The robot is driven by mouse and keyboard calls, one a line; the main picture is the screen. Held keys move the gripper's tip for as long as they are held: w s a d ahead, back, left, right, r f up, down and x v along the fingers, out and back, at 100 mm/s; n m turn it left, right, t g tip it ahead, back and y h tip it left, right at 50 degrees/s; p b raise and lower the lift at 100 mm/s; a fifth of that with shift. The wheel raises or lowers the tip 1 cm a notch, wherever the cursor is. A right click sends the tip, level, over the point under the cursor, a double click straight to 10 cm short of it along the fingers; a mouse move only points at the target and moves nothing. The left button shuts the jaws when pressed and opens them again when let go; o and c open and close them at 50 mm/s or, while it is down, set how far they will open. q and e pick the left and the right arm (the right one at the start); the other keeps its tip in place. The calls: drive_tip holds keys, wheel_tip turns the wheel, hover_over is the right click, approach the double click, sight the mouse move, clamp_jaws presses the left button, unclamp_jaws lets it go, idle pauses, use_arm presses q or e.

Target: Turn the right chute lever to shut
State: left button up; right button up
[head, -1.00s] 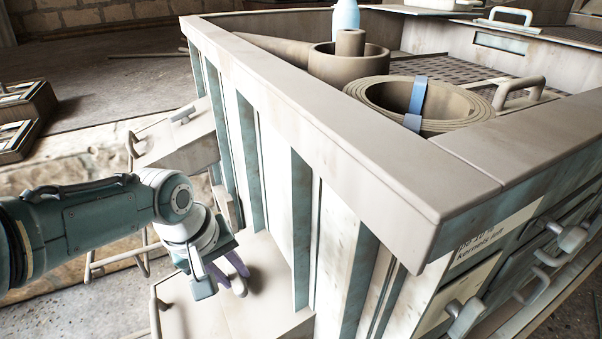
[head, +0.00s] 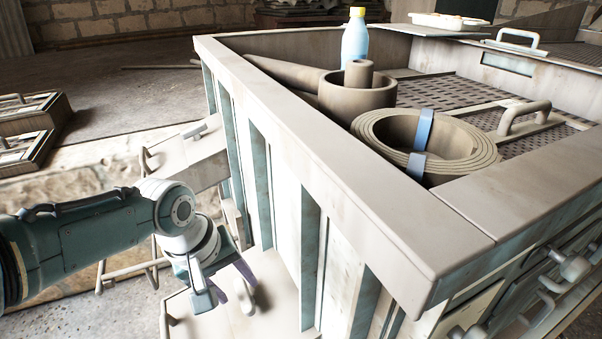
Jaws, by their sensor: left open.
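My left gripper (head: 245,284) is at the lower left, beside the side wall of the big weathered bin (head: 365,205). A small pale rounded piece (head: 249,302) shows right at the fingertips. It may be the end of the right chute lever, but most of it is hidden, and I cannot tell whether the fingers touch it. A second chute (head: 185,160) farther back has a small lever-like handle (head: 194,130) on top. My right gripper is not in view.
The bin's thick rim (head: 330,150) stands close to the right of my left arm. Handles (head: 575,266) stick out at the lower right.

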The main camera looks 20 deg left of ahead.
use_arm(q)
drive_tip(key=p+v, duration=0.3)
drive_tip(key=v, duration=0.4)
drive_tip(key=shift+p, duration=0.3)
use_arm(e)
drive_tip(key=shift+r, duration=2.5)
